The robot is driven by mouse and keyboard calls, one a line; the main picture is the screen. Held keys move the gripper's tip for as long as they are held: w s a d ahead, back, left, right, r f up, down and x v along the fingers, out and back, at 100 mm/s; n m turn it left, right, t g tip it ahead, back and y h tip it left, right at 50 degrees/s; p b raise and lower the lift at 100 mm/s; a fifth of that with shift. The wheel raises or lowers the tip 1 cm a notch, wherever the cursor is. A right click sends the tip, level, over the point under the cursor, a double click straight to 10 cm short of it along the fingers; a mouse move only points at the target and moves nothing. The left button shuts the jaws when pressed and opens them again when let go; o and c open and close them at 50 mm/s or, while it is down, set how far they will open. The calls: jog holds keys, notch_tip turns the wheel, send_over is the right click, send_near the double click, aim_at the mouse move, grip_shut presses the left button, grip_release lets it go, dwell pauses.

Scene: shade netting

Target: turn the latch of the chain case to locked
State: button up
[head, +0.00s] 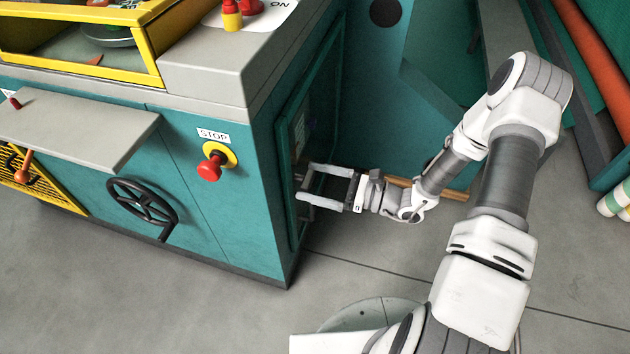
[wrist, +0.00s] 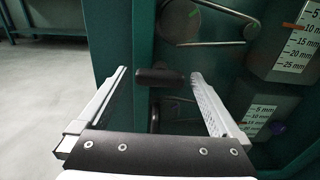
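The chain case (head: 301,125) is a teal-framed recess on the right side of the machine in the head view. In the wrist view, a short black bar handle (wrist: 160,77), which looks like the latch, lies roughly level across the gap between my fingertips. A second dark knob or post (wrist: 154,117) shows below it. My gripper (head: 303,182) is open at the machine's side, one finger on each side of the handle in the wrist view (wrist: 158,73). I see no clear contact. The latch cannot be made out in the head view.
A belt loop (wrist: 205,42) and white millimetre scales (wrist: 296,42) sit right of the handle. A red stop button (head: 212,167) and a black handwheel (head: 142,203) are on the machine's front. Floor (head: 380,262) is clear beside the machine. Pipes (head: 592,50) stand at right.

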jog(key=c, duration=1.3)
jog(key=shift+o, duration=0.2)
jog(key=shift+r+p, duration=0.1)
jog(key=shift+p, duration=0.2)
jog(key=m+p, duration=0.2)
jog(key=m, duration=0.1)
jog(key=shift+r, duration=0.1)
jog(key=m+p, duration=0.3)
jog(key=m, duration=0.2)
jog(key=shift+p, duration=0.4)
jog(key=m+p, duration=0.1)
jog(key=m, duration=0.4)
jog(key=shift+p, duration=0.4)
jog(key=m, duration=0.2)
jog(key=m+p, duration=0.1)
jog(key=m, duration=0.1)
jog(key=shift+f+m, duration=0.2)
jog(key=shift+m, duration=0.2)
